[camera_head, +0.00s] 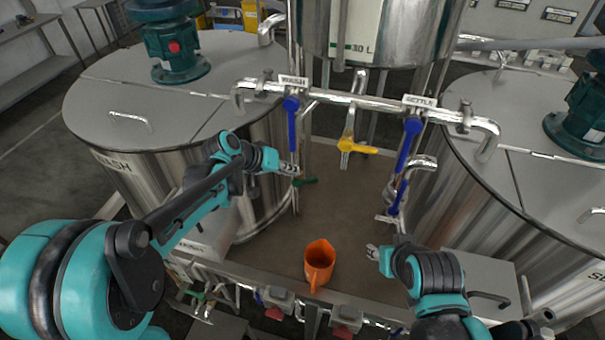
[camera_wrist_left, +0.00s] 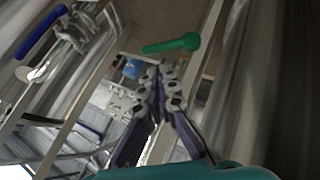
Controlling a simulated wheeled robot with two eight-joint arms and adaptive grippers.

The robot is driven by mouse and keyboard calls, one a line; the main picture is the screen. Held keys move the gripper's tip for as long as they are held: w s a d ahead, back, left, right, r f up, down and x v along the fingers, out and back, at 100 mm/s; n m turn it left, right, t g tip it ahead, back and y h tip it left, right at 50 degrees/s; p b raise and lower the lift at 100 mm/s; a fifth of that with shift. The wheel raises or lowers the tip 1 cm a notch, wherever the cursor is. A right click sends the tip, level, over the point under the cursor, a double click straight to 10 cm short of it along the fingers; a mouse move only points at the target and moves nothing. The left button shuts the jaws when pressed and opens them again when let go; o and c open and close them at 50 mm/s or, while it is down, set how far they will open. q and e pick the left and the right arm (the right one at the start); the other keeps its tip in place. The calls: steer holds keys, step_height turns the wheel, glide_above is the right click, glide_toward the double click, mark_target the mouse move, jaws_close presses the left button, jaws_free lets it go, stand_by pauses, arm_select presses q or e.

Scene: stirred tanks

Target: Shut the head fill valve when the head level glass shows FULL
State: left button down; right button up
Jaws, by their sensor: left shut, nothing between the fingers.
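The head tank (camera_head: 400,35) is the steel vessel at the top centre, marked 30 L on a pale strip (camera_head: 345,25). I cannot read a level on it or see a FULL mark. A green valve handle (camera_head: 305,181) lies just right of my left gripper (camera_head: 294,170); I cannot tell whether it is the head fill valve. In the left wrist view, the green handle (camera_wrist_left: 172,44) lies beyond the fingertips of the left gripper (camera_wrist_left: 163,72), which is shut and empty. My right gripper (camera_head: 373,252) is at lower right, too small to tell its opening.
A steel pipe (camera_head: 350,99) crosses the centre, with blue handles (camera_head: 291,125) (camera_head: 407,145) hanging down and a yellow valve handle (camera_head: 355,148) between. An orange jug (camera_head: 319,262) stands on the brown surface. Large tanks (camera_head: 105,110) (camera_head: 555,190) flank both sides.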

mark_target(308, 181)
arm_select(q)
steer(key=x, duration=0.5)
steer(key=shift+w+d+f, duration=0.2)
steer(key=shift+f, duration=0.1)
